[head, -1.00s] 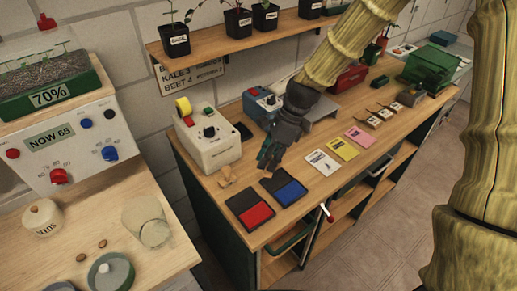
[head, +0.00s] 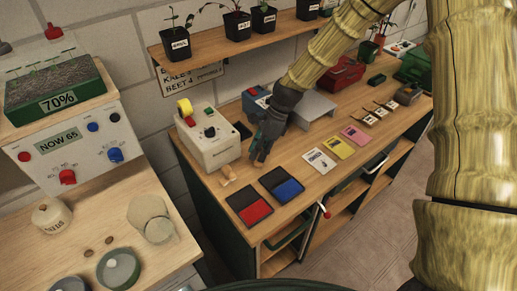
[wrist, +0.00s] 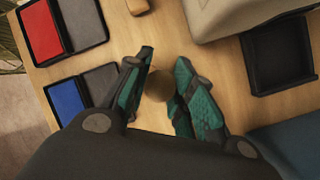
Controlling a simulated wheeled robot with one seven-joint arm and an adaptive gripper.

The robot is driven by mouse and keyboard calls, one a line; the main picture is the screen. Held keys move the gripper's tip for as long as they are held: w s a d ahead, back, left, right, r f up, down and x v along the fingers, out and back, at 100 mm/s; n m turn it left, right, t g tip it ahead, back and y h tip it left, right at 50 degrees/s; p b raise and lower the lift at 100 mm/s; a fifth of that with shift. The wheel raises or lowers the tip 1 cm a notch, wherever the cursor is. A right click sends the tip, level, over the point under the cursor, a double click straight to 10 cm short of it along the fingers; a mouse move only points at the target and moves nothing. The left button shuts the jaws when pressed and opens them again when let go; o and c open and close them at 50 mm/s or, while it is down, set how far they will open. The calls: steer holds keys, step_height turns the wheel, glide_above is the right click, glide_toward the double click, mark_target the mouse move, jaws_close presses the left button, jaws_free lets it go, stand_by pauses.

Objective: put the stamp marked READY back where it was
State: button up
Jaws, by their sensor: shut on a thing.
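My gripper (head: 259,157) is over the bench between the cream machine and the ink pads. In the wrist view its fingers (wrist: 160,92) close around a round brown knob (wrist: 158,86), which looks like the top of a stamp. Its marking and lower part are hidden, so I cannot read READY. A small wooden piece (head: 228,173), perhaps other stamps, lies at the foot of the machine; part of it shows at the top of the wrist view (wrist: 138,6). The red ink pad (head: 250,208) and blue ink pad (head: 284,185) lie open at the front left.
The cream machine (head: 208,143) stands left of my gripper. A black tray (wrist: 282,75) lies beside it. White, yellow and pink cards (head: 337,148) lie along the front edge. Bare wood lies between my gripper and the cards. A shelf with potted seedlings (head: 238,26) hangs above.

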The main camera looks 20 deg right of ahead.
steer(key=shift+f, duration=0.15)
steer(key=shift+f, duration=0.1)
steer(key=o, duration=0.8)
steer(key=b+v, duration=0.3)
steer(key=v, duration=0.9)
steer(key=shift+b, duration=0.3)
